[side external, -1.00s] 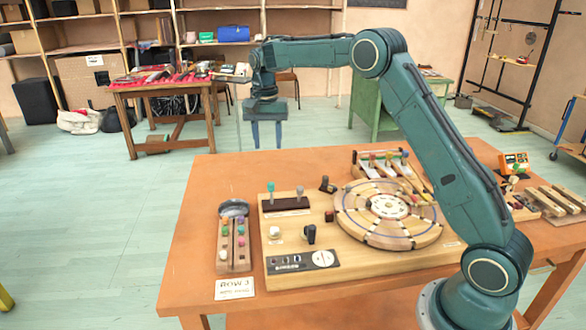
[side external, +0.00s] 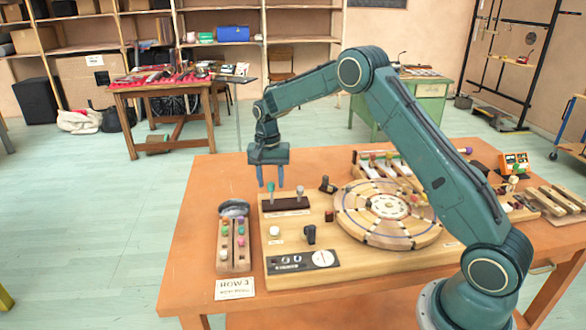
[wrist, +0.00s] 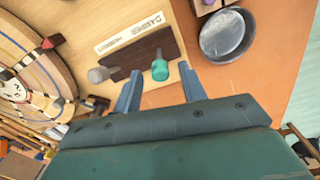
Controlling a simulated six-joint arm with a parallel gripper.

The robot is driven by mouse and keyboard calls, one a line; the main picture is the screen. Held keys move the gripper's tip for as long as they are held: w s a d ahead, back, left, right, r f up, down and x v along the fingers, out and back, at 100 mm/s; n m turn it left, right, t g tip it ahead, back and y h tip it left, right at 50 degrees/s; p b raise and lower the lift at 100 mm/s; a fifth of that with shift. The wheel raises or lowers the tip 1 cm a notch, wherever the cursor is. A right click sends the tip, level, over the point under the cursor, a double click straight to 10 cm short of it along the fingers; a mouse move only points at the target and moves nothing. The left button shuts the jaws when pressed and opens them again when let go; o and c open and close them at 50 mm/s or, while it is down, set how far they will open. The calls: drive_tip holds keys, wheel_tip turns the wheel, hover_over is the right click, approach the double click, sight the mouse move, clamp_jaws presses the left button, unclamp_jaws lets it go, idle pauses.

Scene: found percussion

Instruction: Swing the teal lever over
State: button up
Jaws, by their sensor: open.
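The teal lever (side external: 270,187) stands on a dark base plate (side external: 290,203) at the back left of the wooden board. A grey lever (side external: 299,190) stands to its right on the same plate. In the wrist view the teal lever (wrist: 159,70) shows beyond and between my fingertips, with the grey lever (wrist: 98,74) to its left. My gripper (side external: 271,186) is open and points down, near the teal lever. In the wrist view my gripper (wrist: 160,85) has nothing between its fingers. I cannot tell the exact gap between the fingers and the lever.
A round wooden disc (side external: 388,236) lies to the right on the board (side external: 370,262). A rack of coloured knobs (side external: 224,250) and a grey bowl (side external: 234,208) stand to the left. A black switch (side external: 309,234) and a white knob (side external: 274,232) are in front.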

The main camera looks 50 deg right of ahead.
drive_tip(key=shift+f, duration=0.2)
clamp_jaws()
drive_tip(key=shift+w+d, duration=0.1)
drive_tip(key=shift+w, duration=0.05)
drive_tip(key=shift+w+d+f+g+y, duration=0.1)
drive_tip(key=shift+w+d+g+y, duration=0.05)
drive_tip(key=shift+w+g+y, duration=0.55)
drive_tip(key=shift+s, duration=0.1)
drive_tip(key=shift+d+g+y, duration=0.3)
unclamp_jaws()
